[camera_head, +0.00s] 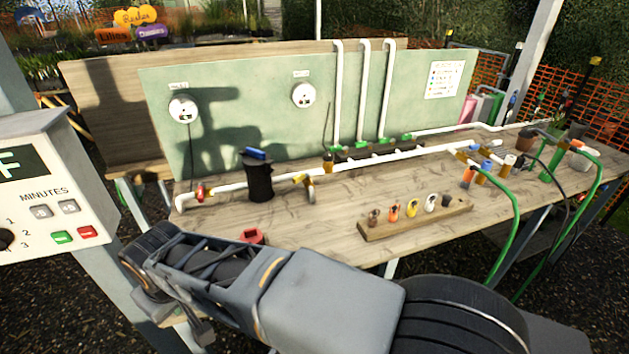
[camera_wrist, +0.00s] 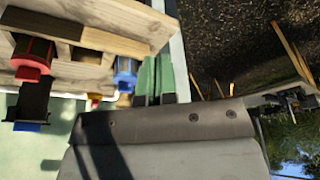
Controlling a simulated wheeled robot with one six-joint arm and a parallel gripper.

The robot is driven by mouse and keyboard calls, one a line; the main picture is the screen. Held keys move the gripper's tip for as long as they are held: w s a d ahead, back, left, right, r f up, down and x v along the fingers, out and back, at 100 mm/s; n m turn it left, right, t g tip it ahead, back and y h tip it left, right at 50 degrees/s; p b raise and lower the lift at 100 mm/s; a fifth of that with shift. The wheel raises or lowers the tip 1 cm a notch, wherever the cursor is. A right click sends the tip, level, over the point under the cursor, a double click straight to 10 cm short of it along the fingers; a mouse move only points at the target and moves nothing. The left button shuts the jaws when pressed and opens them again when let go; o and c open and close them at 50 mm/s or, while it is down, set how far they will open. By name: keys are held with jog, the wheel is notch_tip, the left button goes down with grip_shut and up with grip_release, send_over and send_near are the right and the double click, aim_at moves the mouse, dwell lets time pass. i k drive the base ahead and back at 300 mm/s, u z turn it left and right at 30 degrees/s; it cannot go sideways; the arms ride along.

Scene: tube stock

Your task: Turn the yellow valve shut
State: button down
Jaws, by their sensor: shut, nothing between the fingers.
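A small yellow fitting with a lever (camera_head: 303,181) sits on the white pipe run in the head view, right of the black cylinder (camera_head: 258,180). I take it for the yellow valve; its turn position is too small to tell. A red-handled fitting (camera_head: 199,191) is further left on the same pipe. In the wrist view my gripper (camera_wrist: 157,62) shows as two greenish fingers close together, shut and empty. The fingers are apart from the fittings, and I cannot make out the yellow valve for sure there. The fingers are not clearly visible in the head view.
The wooden bench (camera_head: 330,222) carries a red part (camera_head: 251,236), a block of coloured tags (camera_head: 415,222) and green hoses (camera_head: 514,215) at the right. A green back panel (camera_head: 230,95) with gauges stands behind. A timer box (camera_head: 45,190) stands at the left.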

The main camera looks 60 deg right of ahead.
aim_at(300, 177)
jog(key=k, duration=1.2)
jog(key=z, duration=0.7)
jog(key=i, duration=0.9)
jog(key=u, duration=0.1)
